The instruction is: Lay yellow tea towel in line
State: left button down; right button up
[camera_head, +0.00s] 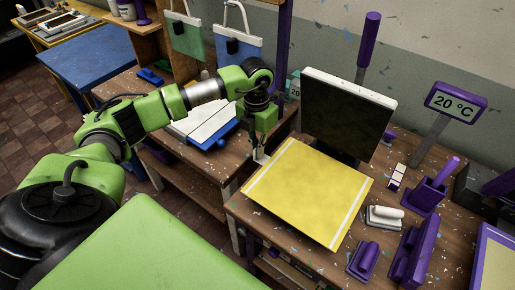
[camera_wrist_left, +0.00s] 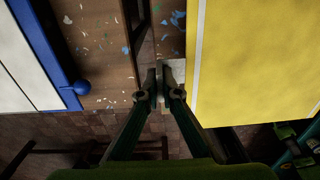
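The yellow tea towel (camera_head: 308,190) lies flat and square on the right wooden bench, with a white stripe along its left and right sides. It fills the right of the left wrist view (camera_wrist_left: 260,65). My left gripper (camera_head: 262,150) points down beside the towel's far left corner. In the wrist view its fingertips (camera_wrist_left: 161,88) are close together, left of the towel's white stripe and apart from the yellow cloth. A small pale piece (camera_wrist_left: 174,72) shows at the tips; I cannot tell whether it is between them.
A dark upright screen (camera_head: 345,115) with a white top bar stands behind the towel. Purple holders (camera_head: 415,250), a white-handled block (camera_head: 384,216) and a temperature sign (camera_head: 455,102) crowd the right. A white-and-blue board (camera_head: 205,120) lies left, across a gap between benches.

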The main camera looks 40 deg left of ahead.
pick_arm(q)
jog(key=shift+f, duration=0.2)
jog(key=c, duration=2.2)
grip_release()
jog(key=shift+r, duration=0.15)
jog(key=shift+c, duration=0.2)
jog(key=shift+r+p, duration=2.1)
jog(key=shift+r, duration=1.35)
jog(key=shift+f, duration=0.1)
